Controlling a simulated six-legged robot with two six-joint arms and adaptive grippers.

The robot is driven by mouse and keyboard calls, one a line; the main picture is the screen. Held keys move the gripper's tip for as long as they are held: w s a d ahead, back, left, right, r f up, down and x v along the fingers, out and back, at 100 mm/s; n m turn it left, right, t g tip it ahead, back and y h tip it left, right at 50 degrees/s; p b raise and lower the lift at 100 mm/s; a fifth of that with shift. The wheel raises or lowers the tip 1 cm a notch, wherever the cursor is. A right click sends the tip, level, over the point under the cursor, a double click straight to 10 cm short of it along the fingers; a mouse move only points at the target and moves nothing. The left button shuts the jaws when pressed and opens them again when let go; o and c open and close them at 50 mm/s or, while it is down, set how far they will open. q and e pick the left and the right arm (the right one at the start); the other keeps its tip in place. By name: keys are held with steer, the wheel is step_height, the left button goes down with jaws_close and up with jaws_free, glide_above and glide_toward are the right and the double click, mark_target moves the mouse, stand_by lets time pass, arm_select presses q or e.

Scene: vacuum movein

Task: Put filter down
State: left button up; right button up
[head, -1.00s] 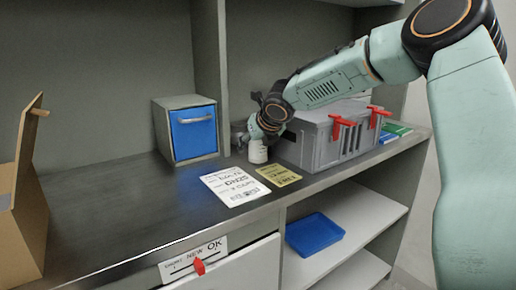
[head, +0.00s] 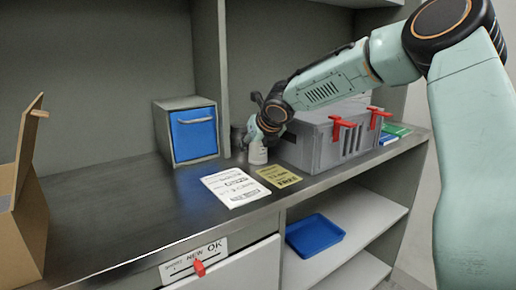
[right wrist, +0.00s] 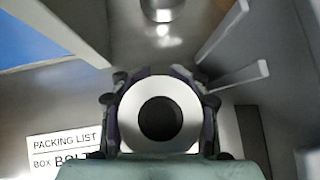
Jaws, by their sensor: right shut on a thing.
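The filter is a white round cylinder (head: 257,155) on or just above the dark counter, left of the grey machine; I cannot tell whether it touches the counter. My right gripper (head: 258,140) is shut on it from above and hides its upper part. In the right wrist view the filter (right wrist: 160,88) is a white ring with a dark centre hole, seen end-on between both fingers of my right gripper (right wrist: 160,118). My left gripper is not in view.
The grey machine (head: 322,150) with red latches stands right beside the gripper. A metal cylinder (head: 238,137) and a blue-fronted box (head: 194,133) are to the left. A white packing list (head: 235,187) and a yellow card (head: 278,176) lie in front. The counter's left middle is clear.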

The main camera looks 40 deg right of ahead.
steer(key=shift+r, duration=0.2)
steer(key=shift+c, duration=0.2)
steer(key=shift+a+r+p, duration=0.2)
steer(key=shift+r+p, duration=0.25)
steer(key=shift+p, duration=0.15)
step_height(320, 180, up, 6)
steer(key=p, duration=0.4)
steer(key=w+a, duration=0.2)
steer(key=a, duration=1.7)
steer(key=shift+a+f+p, duration=0.15)
steer(key=shift+a+p, duration=0.1)
steer(key=shift+p, duration=0.2)
steer(key=shift+w, duration=0.1)
